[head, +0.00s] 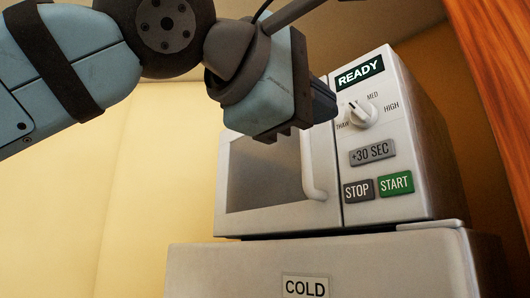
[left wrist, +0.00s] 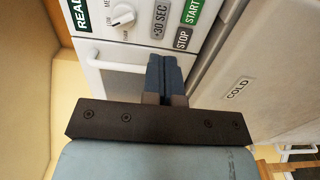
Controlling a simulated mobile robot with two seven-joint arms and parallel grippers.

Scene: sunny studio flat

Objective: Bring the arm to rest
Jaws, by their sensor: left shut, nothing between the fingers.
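My left arm comes in from the upper left in the head view. Its gripper (head: 322,101) is in front of the upper part of a white microwave (head: 430,185), near the panel's left edge. In the left wrist view the left gripper's two fingers (left wrist: 166,75) are together, with nothing between them. They point toward the microwave front, and the door handle (left wrist: 115,66) shows just left of them. I cannot tell how far the fingertips are from the microwave. My right gripper is not in view.
The microwave door (head: 265,175) appears closed, and its display (head: 360,74) reads READY. The panel has a dial (head: 362,113) and +30 SEC, STOP and START buttons. The microwave stands on a white unit (head: 220,270) labelled COLD. An orange-brown wooden panel (head: 500,80) is at the right.

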